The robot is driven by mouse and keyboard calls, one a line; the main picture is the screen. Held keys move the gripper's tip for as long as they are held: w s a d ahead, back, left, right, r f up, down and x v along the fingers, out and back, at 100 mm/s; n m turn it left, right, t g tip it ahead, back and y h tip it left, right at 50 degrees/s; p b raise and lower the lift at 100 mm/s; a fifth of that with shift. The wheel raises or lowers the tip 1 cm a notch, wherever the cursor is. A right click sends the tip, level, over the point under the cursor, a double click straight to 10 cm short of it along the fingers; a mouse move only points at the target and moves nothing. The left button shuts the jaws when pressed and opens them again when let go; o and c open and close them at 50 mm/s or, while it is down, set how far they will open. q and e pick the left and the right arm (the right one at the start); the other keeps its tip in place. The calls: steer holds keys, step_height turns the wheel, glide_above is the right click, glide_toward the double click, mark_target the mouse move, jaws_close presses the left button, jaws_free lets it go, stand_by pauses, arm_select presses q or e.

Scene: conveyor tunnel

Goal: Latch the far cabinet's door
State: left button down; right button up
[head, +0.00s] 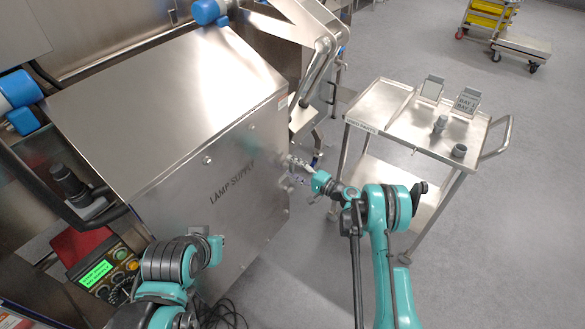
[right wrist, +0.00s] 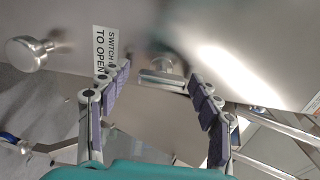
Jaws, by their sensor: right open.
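The steel cabinet marked LAMP SUPPLY (head: 225,215) stands at left centre in the head view. Its front face looks flush, but I cannot tell whether the door is latched. My right gripper (head: 298,172) is at the right edge of this face. In the right wrist view my right gripper (right wrist: 160,100) is open. A small metal turn handle (right wrist: 163,78) on the steel face sits between and beyond its fingertips, with no clear grip on it. A label reading SWITCH TO OPEN (right wrist: 108,50) is beside it.
A round metal knob (right wrist: 30,53) sticks out left of the label. A steel trolley (head: 385,105) with small parts stands to the right. A control box with a green screen (head: 97,273) is at lower left. Open grey floor lies at right.

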steer(key=v, duration=1.2)
steer(key=shift+w+r, duration=0.1)
steer(key=s+a+r+n+g+h, duration=0.1)
steer(key=s+r+n+g+h, duration=0.1)
steer(key=s+r+h, duration=0.45)
steer(key=s+r+n+g+h, duration=0.1)
steer(key=s+r, duration=0.2)
steer(key=r, duration=0.7)
steer(key=s+d+r+n+h, duration=0.1)
steer(key=s+d+n+h, duration=0.1)
steer(key=s, duration=0.9)
steer(key=s+d+r+n+h, duration=0.1)
steer(key=s+d+h, duration=0.4)
steer(key=s, duration=0.7)
steer(key=shift+s+d+n+g, duration=0.3)
steer(key=shift+d+n, duration=0.3)
steer(key=shift+d, duration=0.3)
steer(key=shift+r, duration=0.1)
